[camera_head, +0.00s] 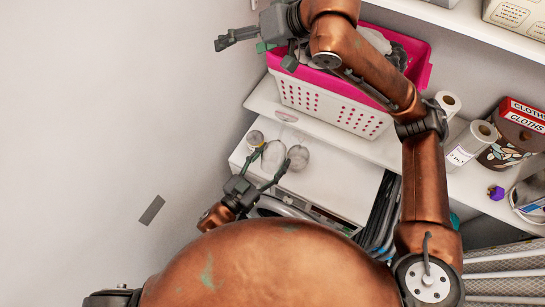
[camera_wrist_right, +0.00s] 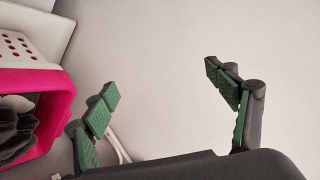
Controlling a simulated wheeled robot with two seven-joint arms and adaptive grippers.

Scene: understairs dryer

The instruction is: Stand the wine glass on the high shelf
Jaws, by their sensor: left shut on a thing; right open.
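The clear wine glass (camera_head: 272,155) is between the fingers of my left gripper (camera_head: 270,163), low in the head view above the white dryer top (camera_head: 325,176). This gripper is shut on it. The glass is see-through and small, so its tilt and whether it touches anything below are unclear. My right gripper (camera_head: 255,54) is open and empty, high beside the wall at the left end of the basket. Its spread green-padded fingers show in the right wrist view (camera_wrist_right: 172,98). A white shelf (camera_head: 262,98) runs above the dryer, under the basket.
A white and pink basket (camera_head: 330,105) with cloth fills much of the shelf; it also shows in the wrist view (camera_wrist_right: 60,100). A round clear item (camera_head: 298,157) and a small jar (camera_head: 255,138) stand near the glass. Paper rolls (camera_head: 472,142) and a cloths box (camera_head: 515,135) are right.

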